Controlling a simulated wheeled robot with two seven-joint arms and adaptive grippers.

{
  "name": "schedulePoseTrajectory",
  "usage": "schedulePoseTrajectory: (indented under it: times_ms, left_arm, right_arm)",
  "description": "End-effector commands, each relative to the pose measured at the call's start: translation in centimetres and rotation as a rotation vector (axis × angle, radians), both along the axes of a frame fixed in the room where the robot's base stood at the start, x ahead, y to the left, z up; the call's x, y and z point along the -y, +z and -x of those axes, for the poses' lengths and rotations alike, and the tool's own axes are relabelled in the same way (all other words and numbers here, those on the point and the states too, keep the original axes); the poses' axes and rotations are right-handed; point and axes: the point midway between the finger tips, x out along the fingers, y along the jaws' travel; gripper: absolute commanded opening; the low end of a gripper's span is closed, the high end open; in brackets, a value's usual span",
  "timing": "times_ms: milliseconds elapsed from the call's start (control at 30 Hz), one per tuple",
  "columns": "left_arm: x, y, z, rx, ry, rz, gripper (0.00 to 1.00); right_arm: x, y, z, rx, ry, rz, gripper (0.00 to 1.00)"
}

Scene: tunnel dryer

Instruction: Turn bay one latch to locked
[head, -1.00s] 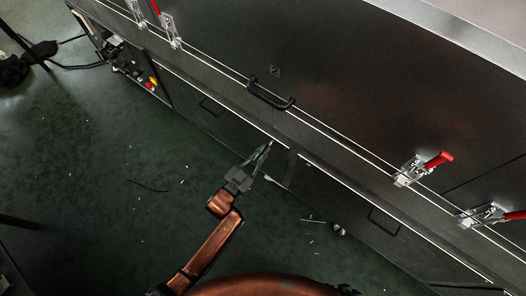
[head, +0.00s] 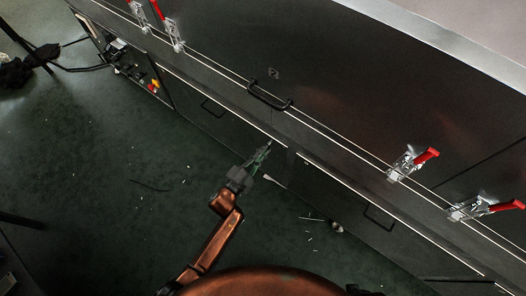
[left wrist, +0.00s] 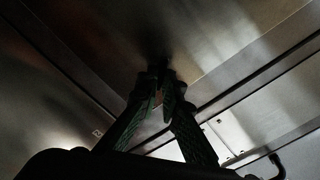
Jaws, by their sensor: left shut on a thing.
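My left gripper (head: 266,149) is at the lower front edge of the dark dryer casing (head: 330,190). In the left wrist view its two green ridged fingers (left wrist: 163,88) come together on a small dark part (left wrist: 161,66) against a metal panel. The part looks like the bay one latch, but it is dim and mostly hidden by the fingertips. I cannot tell which way it is turned. My right gripper is not in view.
Red-handled toggle clamps (head: 413,161) stand along the casing, with a second one (head: 480,208) at the right. A black bar handle (head: 268,97) is above my gripper. A control panel (head: 126,58) is at the upper left. The green floor (head: 110,180) is mostly clear, with scattered debris.

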Motion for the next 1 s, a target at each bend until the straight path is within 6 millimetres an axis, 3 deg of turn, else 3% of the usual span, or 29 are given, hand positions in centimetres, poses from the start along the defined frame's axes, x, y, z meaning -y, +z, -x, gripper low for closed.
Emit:
schedulePoseTrajectory:
  times_ms: [500,1000]
  left_arm:
    - [0.2,-0.4,0.1,0.262,-0.002,-0.360,0.00]
    - [0.2,-0.4,0.2,0.369,-0.003,-0.509,0.00]
  right_arm:
    - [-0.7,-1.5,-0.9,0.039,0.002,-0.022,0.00]
    - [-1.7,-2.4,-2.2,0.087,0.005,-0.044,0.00]
